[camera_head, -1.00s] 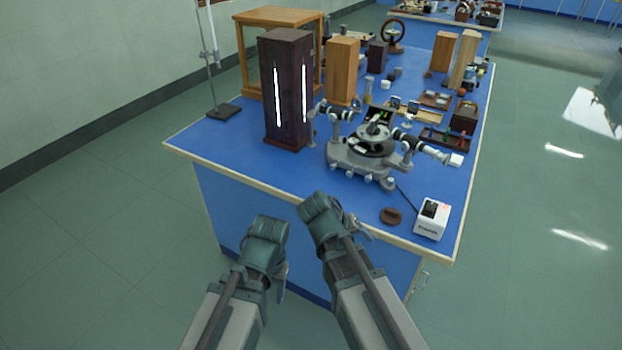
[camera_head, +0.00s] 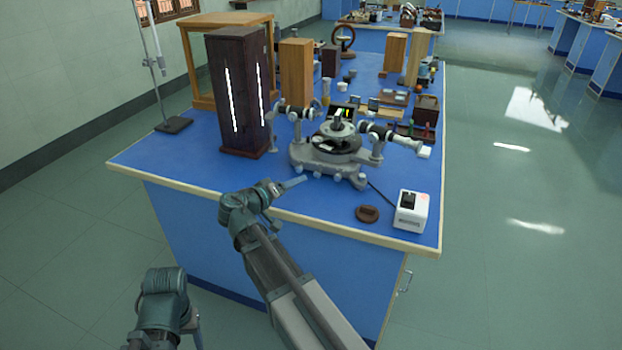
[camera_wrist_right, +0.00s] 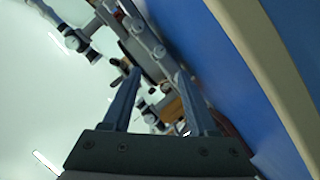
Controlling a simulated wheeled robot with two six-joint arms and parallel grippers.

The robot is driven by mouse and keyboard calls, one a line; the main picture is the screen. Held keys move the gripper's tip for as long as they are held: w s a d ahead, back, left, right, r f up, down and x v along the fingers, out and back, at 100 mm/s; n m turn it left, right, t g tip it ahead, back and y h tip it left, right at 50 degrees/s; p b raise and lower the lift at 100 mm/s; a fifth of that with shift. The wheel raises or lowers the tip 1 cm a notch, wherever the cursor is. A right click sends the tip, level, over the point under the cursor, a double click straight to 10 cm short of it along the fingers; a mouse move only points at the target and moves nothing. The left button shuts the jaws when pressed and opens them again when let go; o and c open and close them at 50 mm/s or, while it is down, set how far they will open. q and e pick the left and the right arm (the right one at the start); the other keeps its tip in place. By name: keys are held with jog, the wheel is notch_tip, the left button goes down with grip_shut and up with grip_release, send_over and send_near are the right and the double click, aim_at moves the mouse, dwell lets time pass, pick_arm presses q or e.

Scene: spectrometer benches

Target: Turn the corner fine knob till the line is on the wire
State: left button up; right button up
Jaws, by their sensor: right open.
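The grey spectrometer (camera_head: 345,170) stands on the blue bench, with a round dark table and two telescope-like tubes. Small pale knobs (camera_head: 317,174) line its front base edge; I cannot tell which is the corner fine knob. My right gripper (camera_head: 303,181) is over the bench's front edge, its fingers pointing at the base's front left, apparently apart from it. In the right wrist view its two fingers (camera_wrist_right: 157,78) are spread and empty, with spectrometer knobs (camera_wrist_right: 158,51) beyond them. My left gripper (camera_head: 192,325) is low at left, away from the bench.
A tall dark lamp housing (camera_head: 240,110) with bright slits stands left of the spectrometer. A white box (camera_head: 411,210) and a brown disc (camera_head: 367,214) sit at the front right. Wooden blocks and small boxes fill the back. The front left bench top is clear.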

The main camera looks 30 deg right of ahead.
aim_at(316, 175)
jog(key=b+x, duration=0.2)
jog(key=x, duration=0.8)
jog(key=shift+w+d+f, duration=0.1)
jog(key=shift+d, duration=0.2)
grip_shut()
